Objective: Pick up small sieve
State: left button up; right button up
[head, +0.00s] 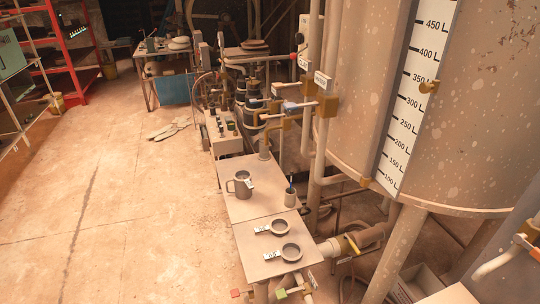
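Two round, dark-rimmed sieves lie on the beige table in the lower middle of the head view. The farther sieve (281,234) looks smaller and has a white tag on its left side. The nearer sieve (291,259) looks larger and also has a white tag on its left. The tag writing is too small to read. The two sieves lie close together, one in front of the other. Neither of my grippers shows in the view.
A grey metal jug (242,184) and a small cup with a blue stick (290,198) stand farther back on the table (255,212). A large tank (359,90) with a litre scale stands to the right. Pipes and valves run beside the table.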

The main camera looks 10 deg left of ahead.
aim_at(241, 174)
jog(key=i+j+z, duration=0.15)
jog(key=j, duration=0.2)
jog(key=i+j+z, duration=0.15)
jog(key=j, duration=0.25)
jog(key=i+j+z, duration=0.15)
jog(key=j, duration=0.25)
jog(key=i+j+z, duration=0.15)
jog(key=j, duration=0.25)
jog(key=j+z, duration=0.15)
jog(key=j, duration=0.3)
